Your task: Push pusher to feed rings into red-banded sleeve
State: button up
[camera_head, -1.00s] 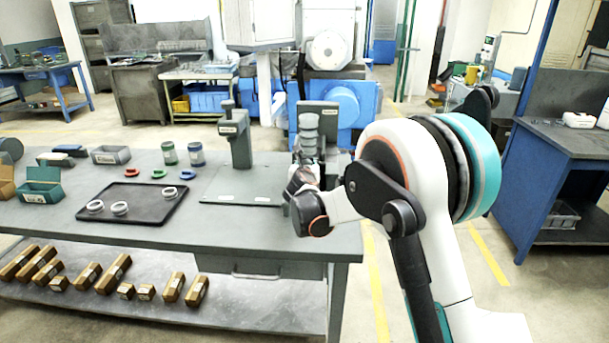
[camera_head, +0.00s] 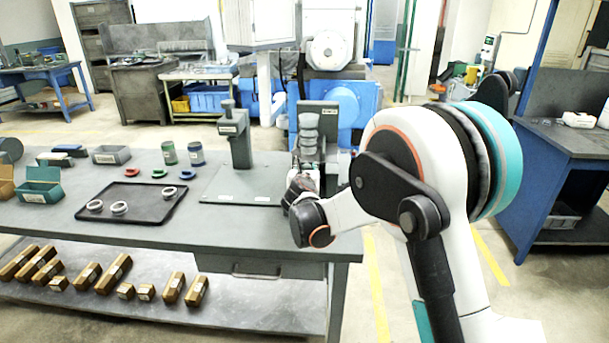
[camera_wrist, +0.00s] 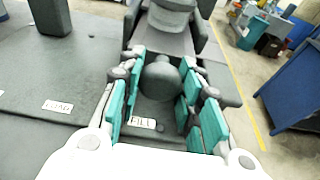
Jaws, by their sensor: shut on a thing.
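The pusher's dark round knob (camera_wrist: 160,80) sits between the teal-padded fingers of my gripper (camera_wrist: 161,92) in the wrist view. My gripper is shut on it. In the head view my gripper (camera_head: 302,184) is at the front of the feeding fixture (camera_head: 317,112) on the bench, and my own wrist partly hides the knob. Grey stacked cylindrical parts (camera_head: 309,133) stand upright in the fixture. The grey cylinder (camera_wrist: 172,14) also shows beyond the knob in the wrist view. I cannot make out a red band on any sleeve here.
A grey post stand (camera_head: 236,140) is left of the fixture. Open floor lies right of the bench.

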jog(key=v, duration=0.3)
jog(key=shift+f, duration=0.35)
jog(key=o, duration=1)
jog(key=shift+s, duration=0.1)
jog(key=v, duration=0.4)
jog(key=shift+s+r, duration=0.1)
jog(key=shift+s, duration=0.3)
